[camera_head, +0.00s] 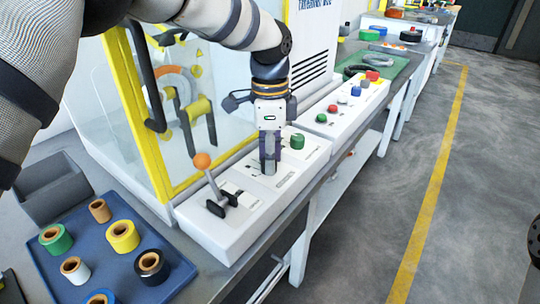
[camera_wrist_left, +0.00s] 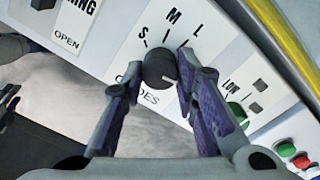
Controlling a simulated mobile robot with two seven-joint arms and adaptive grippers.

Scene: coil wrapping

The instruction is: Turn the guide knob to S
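The guide knob (camera_wrist_left: 160,68) is a round black knob on a white panel, with the letters S, M and L around its upper side in the left wrist view. A small white mark shows on its lower right edge. My left gripper (camera_wrist_left: 160,72) has its fingers on either side of the knob, close against it, and seems shut on it. In the head view my left gripper (camera_head: 269,167) points down onto the white control panel (camera_head: 222,232) and hides the knob.
An orange-tipped lever (camera_head: 202,161) stands left of the gripper, and a green button (camera_head: 297,141) is close on its right. A yellow-framed clear guard (camera_head: 147,125) rises behind. A blue tray (camera_head: 80,240) with several coils lies at front left.

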